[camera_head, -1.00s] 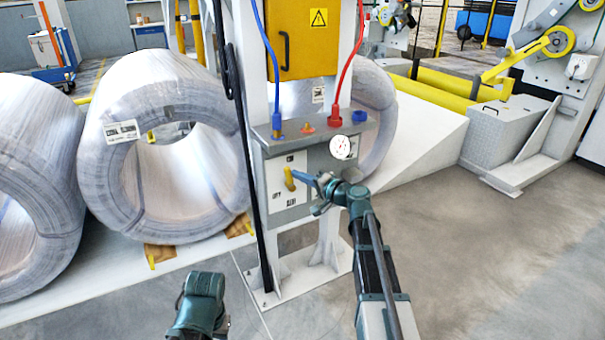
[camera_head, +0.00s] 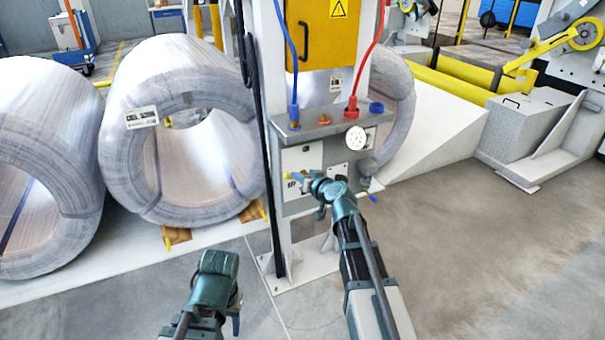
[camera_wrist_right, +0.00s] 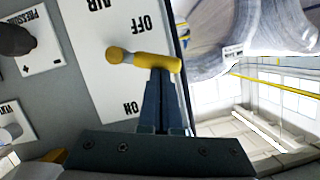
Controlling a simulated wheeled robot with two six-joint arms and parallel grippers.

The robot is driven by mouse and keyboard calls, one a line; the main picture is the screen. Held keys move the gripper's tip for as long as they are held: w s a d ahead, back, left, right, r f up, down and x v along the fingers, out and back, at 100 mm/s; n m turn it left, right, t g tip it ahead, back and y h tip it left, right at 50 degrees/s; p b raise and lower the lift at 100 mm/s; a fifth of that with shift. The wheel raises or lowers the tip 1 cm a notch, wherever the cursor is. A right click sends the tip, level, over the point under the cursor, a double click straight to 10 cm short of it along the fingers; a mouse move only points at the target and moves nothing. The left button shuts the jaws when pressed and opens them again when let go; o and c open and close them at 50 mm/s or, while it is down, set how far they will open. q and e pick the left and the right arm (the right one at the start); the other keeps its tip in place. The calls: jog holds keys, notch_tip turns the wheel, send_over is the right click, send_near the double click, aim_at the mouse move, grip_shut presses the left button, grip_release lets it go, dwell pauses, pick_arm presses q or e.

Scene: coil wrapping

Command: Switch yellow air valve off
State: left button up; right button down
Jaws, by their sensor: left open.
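The yellow air valve handle (camera_head: 297,176) is on the front of the grey control box, seen small in the head view. In the right wrist view the yellow handle (camera_wrist_right: 150,61) lies roughly across the picture on a white plate (camera_wrist_right: 105,85) marked AIR, OFF and ON, between the OFF and ON words. My right gripper (camera_wrist_right: 163,75) has its fingers close together, with the tips against the side of the handle near its free end; the handle hides the very tips. The right gripper (camera_head: 304,178) also shows in the head view. My left gripper (camera_head: 220,262) is open and empty, low in front.
The grey control box (camera_head: 330,131) carries a pressure gauge (camera_head: 355,137) and blue and red hoses. Wire coils (camera_head: 180,130) stand to the left. A black knob (camera_wrist_right: 15,40) is beside the valve plate. The floor (camera_head: 480,240) at right is clear.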

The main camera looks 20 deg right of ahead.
pick_arm(q)
jog(key=shift+f+b, duration=0.6)
jog(key=shift+f, duration=0.15)
pick_arm(e)
jog(key=shift+s+a+f+n+h, duration=0.1)
jog(key=shift+a+f+n+h, duration=0.5)
jog(key=shift+f+n, duration=0.4)
pick_arm(q)
jog(key=shift+f, duration=0.1)
pick_arm(e)
jog(key=shift+a, duration=0.1)
jog(key=shift+r, duration=0.15)
jog(key=shift+s+r+p, duration=0.3)
jog(key=shift+r+p, duration=0.25)
jog(key=shift+p, duration=0.1)
pick_arm(q)
notch_tip(320, 180, up, 7)
jog(key=d+p, duration=0.2)
jog(key=p, duration=0.3)
jog(key=shift+s+f, duration=0.15)
jog(key=shift+s, duration=0.1)
pick_arm(e)
jog(key=r+v, duration=0.1)
jog(key=v, duration=1.1)
jog(key=shift+w+r, duration=0.2)
jog(key=shift+w, duration=0.1)
